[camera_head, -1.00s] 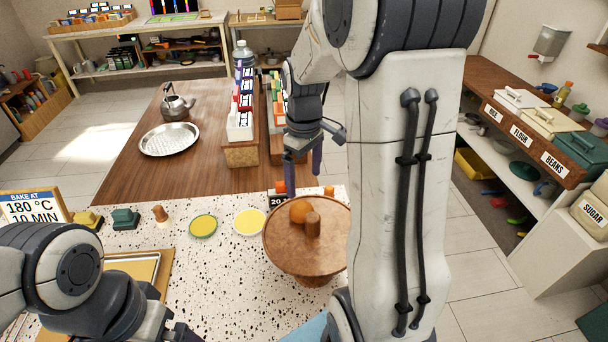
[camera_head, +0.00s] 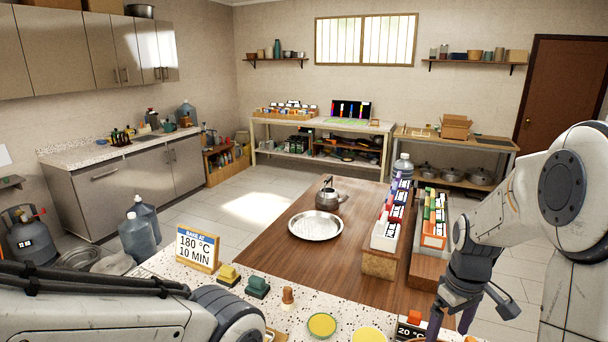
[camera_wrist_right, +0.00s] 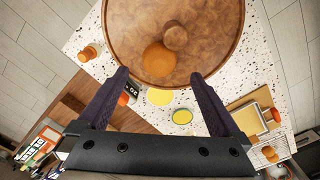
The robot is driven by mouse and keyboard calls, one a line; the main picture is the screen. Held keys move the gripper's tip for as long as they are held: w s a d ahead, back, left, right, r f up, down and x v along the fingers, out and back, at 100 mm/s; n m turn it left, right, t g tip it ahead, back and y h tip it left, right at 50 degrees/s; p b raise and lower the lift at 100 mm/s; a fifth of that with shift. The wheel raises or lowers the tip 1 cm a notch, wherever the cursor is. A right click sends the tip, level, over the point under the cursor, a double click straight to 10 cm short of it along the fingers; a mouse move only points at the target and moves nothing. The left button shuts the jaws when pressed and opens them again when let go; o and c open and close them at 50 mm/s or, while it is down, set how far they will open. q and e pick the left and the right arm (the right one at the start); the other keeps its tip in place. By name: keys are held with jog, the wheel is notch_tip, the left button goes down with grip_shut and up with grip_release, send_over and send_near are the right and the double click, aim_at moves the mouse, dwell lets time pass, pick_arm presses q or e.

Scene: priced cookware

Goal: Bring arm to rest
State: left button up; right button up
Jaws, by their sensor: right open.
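My right gripper (camera_head: 452,325) hangs at the lower right of the head view, fingers pointing down. In the right wrist view its two dark fingers (camera_wrist_right: 160,76) are spread, with nothing between them. They are over a round brown stand (camera_wrist_right: 120,30) bearing an orange ball (camera_wrist_right: 160,60) and a brown cylinder (camera_wrist_right: 174,37). My left arm (camera_head: 110,312) lies across the lower left of the head view; its gripper is outside the picture.
A speckled counter (camera_head: 190,285) holds a sign (camera_head: 197,248), a yellow block (camera_head: 229,274), a green block (camera_head: 258,286) and round yellow dishes (camera_head: 322,325). A wooden table (camera_head: 290,262) beyond bears a round tray (camera_head: 315,226), kettle (camera_head: 328,193) and box rows (camera_head: 390,220).

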notch_tip(320, 180, down, 8)
jog(key=shift+f+p, duration=0.25)
jog(key=shift+p, duration=0.35)
jog(key=shift+f+b, duration=0.4)
